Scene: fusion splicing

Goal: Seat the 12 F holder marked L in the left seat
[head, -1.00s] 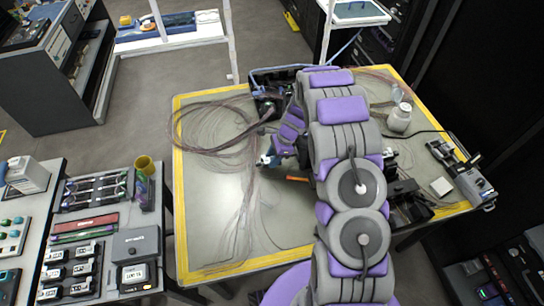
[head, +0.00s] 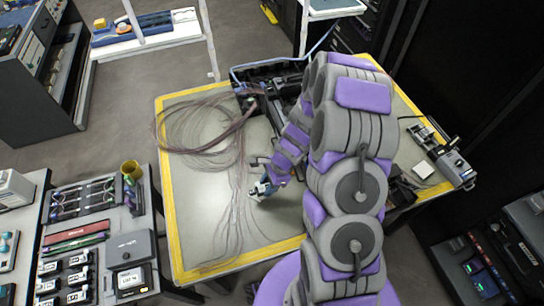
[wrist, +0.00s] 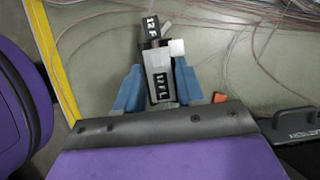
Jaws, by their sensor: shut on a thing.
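My gripper (wrist: 158,92) is shut on the 12 F holder marked L (wrist: 157,60), a small grey and black piece held between the blue fingers in the wrist view. In the head view my gripper (head: 262,188) is above the yellow-edged table, left of my arm; the holder is too small to make out there. The left seat cannot be made out; my arm hides part of the table's right side.
Thin fibres (head: 190,135) lie coiled and spread over the table's (head: 185,225) left half. A device (head: 452,165) stands at the right edge. A side bench with trays and a boxed unit (head: 130,250) stands at the left. An orange piece (wrist: 219,97) lies beside my gripper.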

